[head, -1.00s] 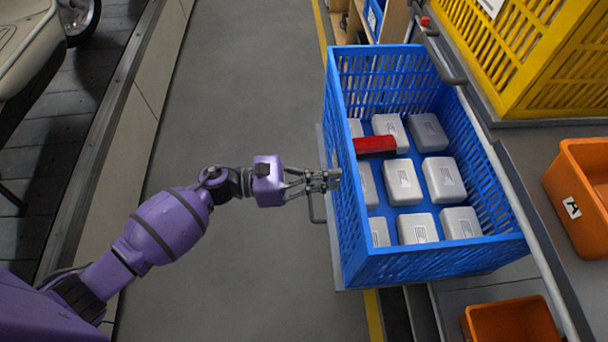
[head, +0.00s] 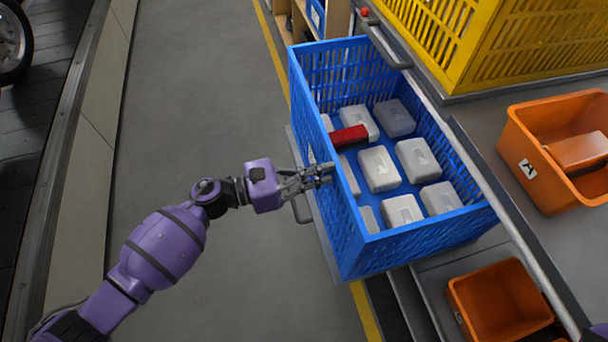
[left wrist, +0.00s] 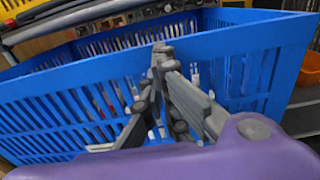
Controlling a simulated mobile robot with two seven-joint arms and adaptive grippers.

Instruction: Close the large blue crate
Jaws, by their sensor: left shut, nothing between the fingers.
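The large blue crate (head: 420,245) sits pulled out from under the worktop on the right in the head view. It is open at the top and holds several pale boxes and a red block (head: 349,136). My left gripper (head: 326,174) is shut and empty at the crate's left side wall, by its rim. In the left wrist view the shut fingertips (left wrist: 162,52) overlap the crate's blue wall (left wrist: 245,55); whether they touch it I cannot tell. A grey handle (head: 298,208) shows just below the gripper. My right gripper is not in view.
A yellow crate (head: 530,45) stands on the worktop at the upper right. Orange bins stand on the worktop (head: 520,160) and below it (head: 500,305). A metal rail (head: 470,155) runs along the worktop edge. The grey floor left of the crate is clear.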

